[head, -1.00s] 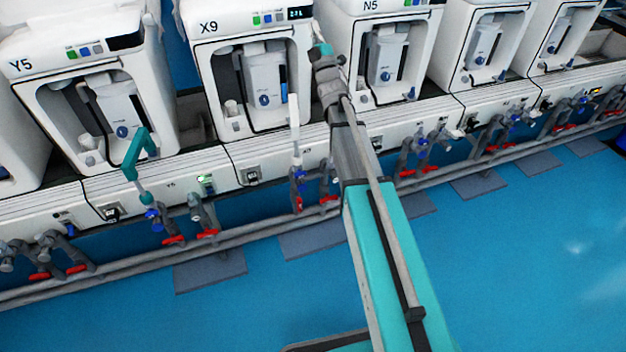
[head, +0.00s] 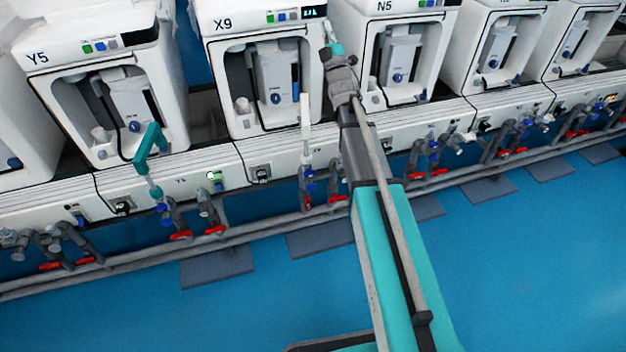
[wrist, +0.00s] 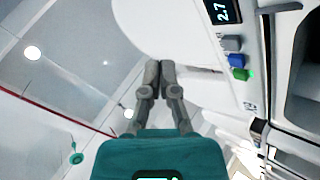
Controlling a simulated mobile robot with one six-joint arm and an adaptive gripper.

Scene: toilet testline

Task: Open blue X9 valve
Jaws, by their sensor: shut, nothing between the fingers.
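The X9 machine (head: 262,88) is white, with a lit display and coloured buttons on top. Below its front panel, blue valve handles (head: 309,173) sit on grey pipes, with red handles (head: 337,198) beneath and beside them. My arm reaches up between X9 and N5, to the right of and above these blue handles. My gripper (wrist: 160,66) is shut and empty in the wrist view, its fingertips together in front of white surfaces. The wrist view does not show the blue valve.
Y5 (head: 95,85) stands left and N5 (head: 400,60) right. A teal bent piece (head: 148,148) rises before Y5, and a white upright piece (head: 305,128) before X9. Pipes run along the front. A panel with buttons (wrist: 237,60) is close right.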

